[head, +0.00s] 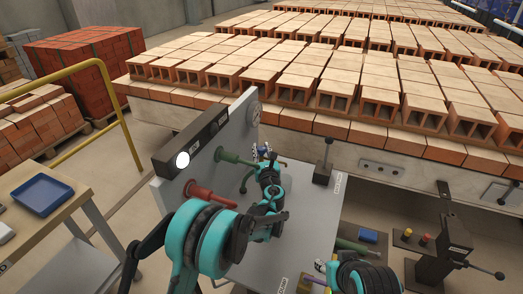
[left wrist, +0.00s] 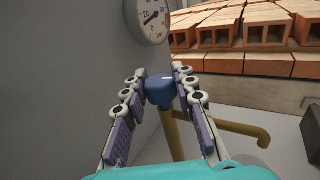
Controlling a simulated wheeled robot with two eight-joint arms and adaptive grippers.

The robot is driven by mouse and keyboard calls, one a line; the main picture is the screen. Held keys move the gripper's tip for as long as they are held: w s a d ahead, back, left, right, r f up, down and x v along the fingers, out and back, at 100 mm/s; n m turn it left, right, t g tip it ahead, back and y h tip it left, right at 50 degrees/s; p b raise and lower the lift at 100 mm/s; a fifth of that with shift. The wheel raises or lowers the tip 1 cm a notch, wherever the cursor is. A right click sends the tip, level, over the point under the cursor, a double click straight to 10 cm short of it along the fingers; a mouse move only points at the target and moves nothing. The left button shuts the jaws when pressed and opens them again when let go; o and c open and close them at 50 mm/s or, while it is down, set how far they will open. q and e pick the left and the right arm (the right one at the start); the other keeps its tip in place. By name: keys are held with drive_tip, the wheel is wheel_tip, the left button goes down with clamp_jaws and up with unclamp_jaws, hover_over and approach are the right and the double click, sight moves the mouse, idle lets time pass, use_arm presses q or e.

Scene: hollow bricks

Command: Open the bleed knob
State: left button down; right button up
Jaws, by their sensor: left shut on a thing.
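The bleed knob (left wrist: 160,92) is a small blue knob with a white mark, on top of a bent yellow pipe (left wrist: 172,132) in the left wrist view. My left gripper (left wrist: 161,84) is shut on it, with a finger on either side. In the head view my left gripper (head: 264,154) is beside the grey panel, below the gauge (head: 255,113), and its arm hides part of the panel.
The panel (head: 226,145) also carries a green handle (head: 232,158), a red handle (head: 208,194) and a lit white lamp (head: 182,160). A black-knobbed lever (head: 324,164) stands to the right. Rows of hollow bricks (head: 335,88) fill the back. A blue tray (head: 43,194) lies at left.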

use_arm(q)
drive_tip(key=n+g+y, duration=0.1)
drive_tip(key=n+y, duration=0.1)
drive_tip(key=y, duration=0.1)
drive_tip(key=n+g+y, duration=0.1)
drive_tip(key=n+y, duration=0.1)
drive_tip(key=y, duration=0.1)
drive_tip(key=shift+d+n+y, duration=0.15)
drive_tip(key=shift+n+y, duration=0.15)
drive_tip(key=n+g+y+p, duration=0.1)
drive_tip(key=n+g+y, duration=0.3)
drive_tip(key=shift+y, duration=0.4)
drive_tip(key=shift+g, duration=0.5)
drive_tip(key=c, duration=1.2)
unclamp_jaws()
drive_tip(key=v, duration=1.1)
drive_tip(key=shift+s+d+f, duration=0.15)
drive_tip(key=shift+s+d, duration=0.1)
drive_tip(key=shift+d, duration=0.05)
